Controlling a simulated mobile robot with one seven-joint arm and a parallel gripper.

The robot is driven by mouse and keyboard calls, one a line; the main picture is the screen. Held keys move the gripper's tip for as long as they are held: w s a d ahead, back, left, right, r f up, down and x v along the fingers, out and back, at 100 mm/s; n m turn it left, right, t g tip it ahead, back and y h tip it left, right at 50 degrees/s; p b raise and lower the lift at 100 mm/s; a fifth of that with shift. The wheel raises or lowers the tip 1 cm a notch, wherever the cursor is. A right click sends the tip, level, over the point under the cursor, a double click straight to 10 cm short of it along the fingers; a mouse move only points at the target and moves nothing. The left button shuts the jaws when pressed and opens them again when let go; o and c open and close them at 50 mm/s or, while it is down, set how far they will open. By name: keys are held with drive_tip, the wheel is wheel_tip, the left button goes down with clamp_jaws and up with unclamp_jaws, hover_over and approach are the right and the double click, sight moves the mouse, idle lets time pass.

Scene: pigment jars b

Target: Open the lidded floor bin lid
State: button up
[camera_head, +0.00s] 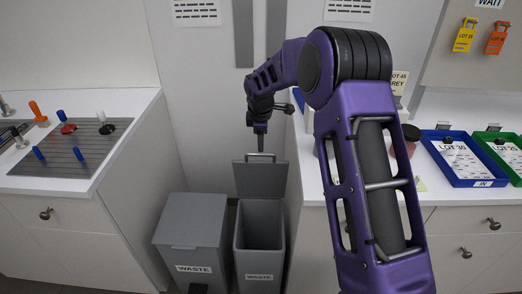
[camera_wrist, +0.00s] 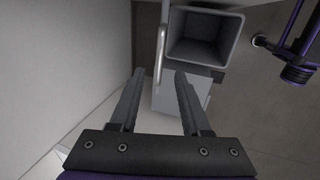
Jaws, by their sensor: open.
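Two grey waste bins stand side by side on the floor. The right bin (camera_head: 260,228) is open, and its dark inside shows in the wrist view (camera_wrist: 206,40). Its lid (camera_head: 260,182) stands upright at the back, with a metal bar handle (camera_head: 261,156) along its top edge. The handle also shows in the wrist view (camera_wrist: 161,50). The left bin (camera_head: 192,221) has its lid down. My gripper (camera_head: 261,146) is just above the raised lid's handle. In the wrist view its two fingers (camera_wrist: 157,72) are apart and hold nothing; I cannot tell whether they touch the handle.
A left counter (camera_head: 88,108) with a grey board and a right counter (camera_head: 465,206) flank the bins. Blue (camera_head: 459,180) and green (camera_head: 517,179) trays lie on the right one. A pale wall (camera_head: 190,105) rises close behind the bins.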

drive_tip(key=v, duration=0.8)
drive_tip(key=shift+r, duration=0.3)
